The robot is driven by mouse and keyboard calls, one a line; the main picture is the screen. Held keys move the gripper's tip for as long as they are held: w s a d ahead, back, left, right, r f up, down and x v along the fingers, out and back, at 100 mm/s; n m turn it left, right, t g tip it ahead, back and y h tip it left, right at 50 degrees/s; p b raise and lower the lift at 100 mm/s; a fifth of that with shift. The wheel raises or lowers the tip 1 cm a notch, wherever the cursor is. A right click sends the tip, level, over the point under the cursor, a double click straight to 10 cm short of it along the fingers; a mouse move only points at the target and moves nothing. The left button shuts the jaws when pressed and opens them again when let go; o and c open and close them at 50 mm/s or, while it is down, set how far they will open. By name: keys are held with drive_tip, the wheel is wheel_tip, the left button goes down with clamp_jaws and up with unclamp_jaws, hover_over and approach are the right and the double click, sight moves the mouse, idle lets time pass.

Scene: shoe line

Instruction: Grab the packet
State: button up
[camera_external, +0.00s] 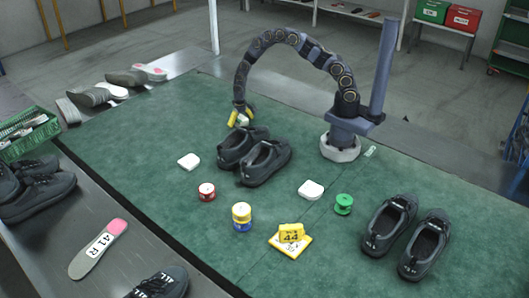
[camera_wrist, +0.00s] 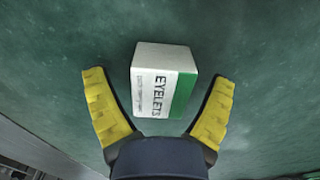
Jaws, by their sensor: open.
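A white and green packet marked EYELETS (camera_wrist: 162,80) lies on the green mat (camera_wrist: 60,45). In the wrist view it sits between and beyond the two yellow fingers of my gripper (camera_wrist: 158,105), with a gap on each side. My gripper is open and empty. In the external view my gripper (camera_external: 238,115) is low over the mat, behind a pair of dark shoes, and the packet (camera_external: 243,120) shows as a small white shape at its fingers, partly hidden.
Dark shoes (camera_external: 265,162) stand close in front of my gripper. More shoes (camera_external: 426,246) stand right.

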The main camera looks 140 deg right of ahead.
drive_tip(key=c, duration=1.2)
